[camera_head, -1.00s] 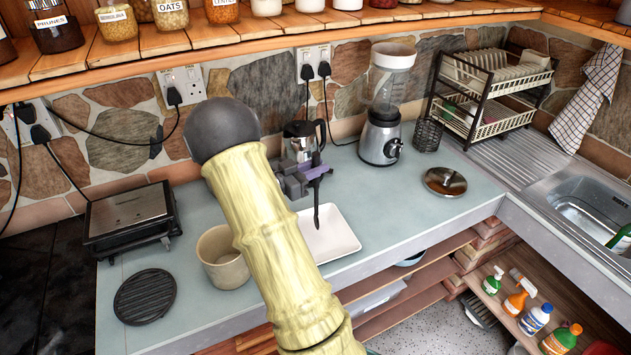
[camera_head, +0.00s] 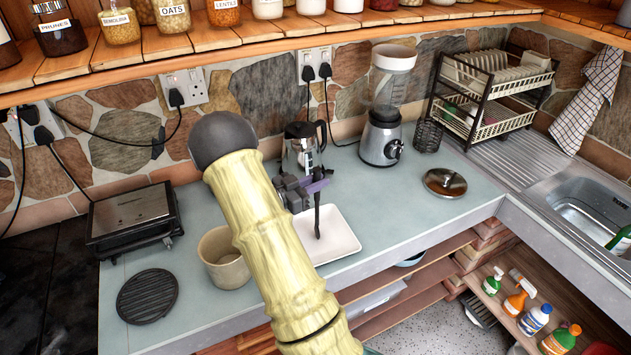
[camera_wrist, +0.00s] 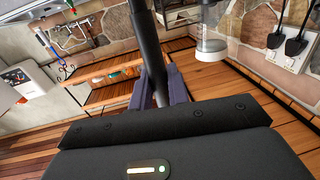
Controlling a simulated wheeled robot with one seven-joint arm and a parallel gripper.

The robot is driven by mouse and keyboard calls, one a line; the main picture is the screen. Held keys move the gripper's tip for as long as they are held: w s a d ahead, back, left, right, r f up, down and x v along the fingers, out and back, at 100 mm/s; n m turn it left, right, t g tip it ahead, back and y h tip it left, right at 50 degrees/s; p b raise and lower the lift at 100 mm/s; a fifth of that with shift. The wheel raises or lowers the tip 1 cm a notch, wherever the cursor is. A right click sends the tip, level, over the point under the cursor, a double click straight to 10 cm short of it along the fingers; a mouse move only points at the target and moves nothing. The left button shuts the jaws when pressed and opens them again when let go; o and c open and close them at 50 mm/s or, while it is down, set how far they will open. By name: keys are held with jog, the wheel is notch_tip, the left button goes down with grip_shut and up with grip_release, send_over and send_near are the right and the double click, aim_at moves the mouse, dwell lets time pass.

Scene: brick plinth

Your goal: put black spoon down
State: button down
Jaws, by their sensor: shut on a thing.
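My gripper (camera_head: 318,186) is shut on the black spoon (camera_head: 317,221), which hangs nearly upright below the jaws in the head view. The spoon's lower end shows in front of a white square plate (camera_head: 343,243) on the counter; I cannot tell whether it touches the plate. In the wrist view the spoon (camera_wrist: 150,45) is a dark shaft between the purple fingers of my gripper (camera_wrist: 158,88). My arm hides part of the plate's left side.
A beige mug (camera_head: 222,262) and a black round trivet (camera_head: 147,297) stand left of my arm. A round metal lid (camera_head: 445,183) lies to the right. The counter (camera_head: 400,215) between plate and lid is clear.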

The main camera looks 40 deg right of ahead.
jog(key=c, duration=1.3)
grip_release()
jog(key=shift+f, duration=0.1)
jog(key=shift+c, duration=0.2)
jog(key=shift+w, duration=0.1)
jog(key=w+a+b, duration=0.1)
jog(key=a+b, duration=0.3)
jog(key=a, duration=0.8)
jog(key=shift+r, duration=0.2)
